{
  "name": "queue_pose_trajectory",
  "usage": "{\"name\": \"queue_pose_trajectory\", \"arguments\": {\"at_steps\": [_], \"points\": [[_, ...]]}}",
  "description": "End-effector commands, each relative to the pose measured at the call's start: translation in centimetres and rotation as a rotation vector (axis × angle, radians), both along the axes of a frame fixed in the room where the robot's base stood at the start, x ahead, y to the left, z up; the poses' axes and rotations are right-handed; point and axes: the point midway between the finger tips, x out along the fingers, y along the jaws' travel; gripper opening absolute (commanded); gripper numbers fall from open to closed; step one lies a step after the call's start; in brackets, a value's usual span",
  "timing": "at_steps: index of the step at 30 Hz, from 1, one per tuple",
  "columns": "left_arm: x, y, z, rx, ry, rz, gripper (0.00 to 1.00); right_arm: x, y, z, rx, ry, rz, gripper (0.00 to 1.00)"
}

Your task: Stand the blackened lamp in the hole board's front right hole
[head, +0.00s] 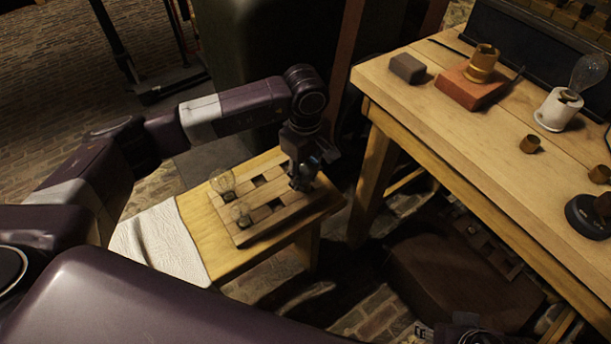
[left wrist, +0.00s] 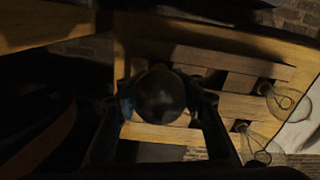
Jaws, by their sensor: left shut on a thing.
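My left gripper (head: 302,184) points down over the right end of the wooden hole board (head: 262,213). In the left wrist view the gripper (left wrist: 163,100) is shut on the blackened lamp, whose dark round bulb (left wrist: 160,94) sits between the fingers. The bulb hides whatever lies straight below it, so I cannot tell whether its base is in a hole. The board (left wrist: 205,56) has dark square openings. Two clear lamps, one farther back (head: 223,182) and one nearer (head: 241,212), stand at its left end. A dark part at the bottom right edge may be my right gripper (head: 465,322); its fingers are unclear.
The board lies on a small wooden table (head: 218,262) with a white cloth (head: 150,245) on its left. A taller bench (head: 455,120) at right carries a grey block (head: 407,68), a red brick (head: 465,91), a brass cup (head: 482,62) and a lamp in a white holder (head: 558,108).

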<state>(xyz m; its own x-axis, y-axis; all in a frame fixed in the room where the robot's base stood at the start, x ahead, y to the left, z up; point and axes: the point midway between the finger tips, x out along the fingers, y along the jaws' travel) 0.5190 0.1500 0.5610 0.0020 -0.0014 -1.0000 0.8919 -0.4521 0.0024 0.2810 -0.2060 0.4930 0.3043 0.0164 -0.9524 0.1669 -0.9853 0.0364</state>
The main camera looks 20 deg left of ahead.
Motion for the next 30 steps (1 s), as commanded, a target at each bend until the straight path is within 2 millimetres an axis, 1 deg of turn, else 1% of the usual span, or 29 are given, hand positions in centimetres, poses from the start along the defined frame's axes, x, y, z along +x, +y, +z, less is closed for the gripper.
{"name": "queue_pose_trajectory", "arguments": {"at_steps": [4, 12, 13, 19, 20, 27, 30], "points": [[0.03, 0.02, -0.44, 0.000, -0.001, 0.001, 0.03, -0.01, -0.06, -0.49, -0.002, 0.001, 0.002, 0.38], [0.04, 0.01, -0.41, 0.000, -0.001, 0.001, 0.03, 0.00, -0.05, -0.46, -0.001, 0.001, 0.001, 0.38], [0.04, 0.01, -0.41, 0.000, -0.001, 0.001, 0.33, 0.00, -0.04, -0.46, -0.001, 0.000, 0.001, 0.38], [0.04, 0.01, -0.41, 0.000, -0.001, 0.001, 0.55, 0.01, 0.02, -0.46, 0.001, 0.000, -0.001, 0.38], [0.04, 0.01, -0.41, 0.000, -0.001, 0.001, 0.57, 0.01, 0.05, -0.46, 0.001, 0.000, -0.001, 0.38], [0.03, 0.01, -0.40, 0.000, 0.000, 0.000, 0.57, 0.16, 0.23, -0.36, 0.007, -0.004, -0.004, 0.38], [0.08, 0.00, 0.04, 0.000, -0.002, 0.000, 0.57, 0.21, 0.20, -0.33, 0.007, -0.005, -0.004, 0.38]]}}
